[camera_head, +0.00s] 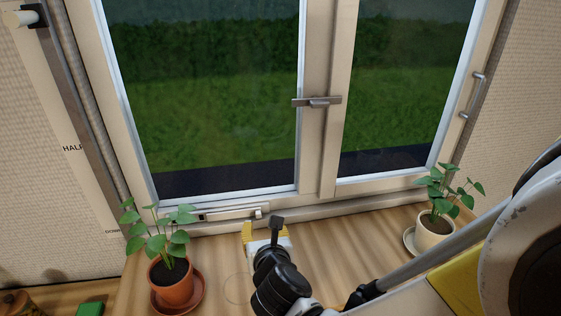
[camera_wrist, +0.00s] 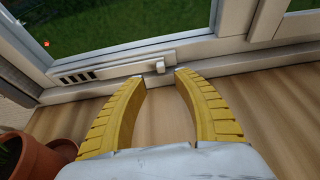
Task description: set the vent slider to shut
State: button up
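The vent (camera_head: 228,214) is a pale strip on the lower window frame, below the left pane. In the wrist view the vent (camera_wrist: 110,72) shows several dark slots at its left end and a plain plate to their right. The small slider knob (camera_wrist: 160,67) stands at the right end of the strip; it also shows in the head view (camera_head: 258,212). My gripper (camera_wrist: 161,78) has its yellow fingers apart, with nothing between them. The knob appears just past the gap between the fingertips. I cannot tell if either finger touches it. In the head view my gripper (camera_head: 266,231) is low over the sill.
A plant in a terracotta pot (camera_head: 171,283) stands left of my gripper, and its leaves reach near the vent's left end. A plant in a pale pot (camera_head: 434,229) stands at right. The window handle (camera_head: 317,102) is above. The wooden sill (camera_head: 330,241) is clear between the pots.

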aim_at(259, 214)
jog(key=b+x, duration=0.2)
jog(key=x, duration=0.5)
jog(key=shift+w+f, duration=0.15)
jog(key=shift+w, duration=0.05)
grip_shut()
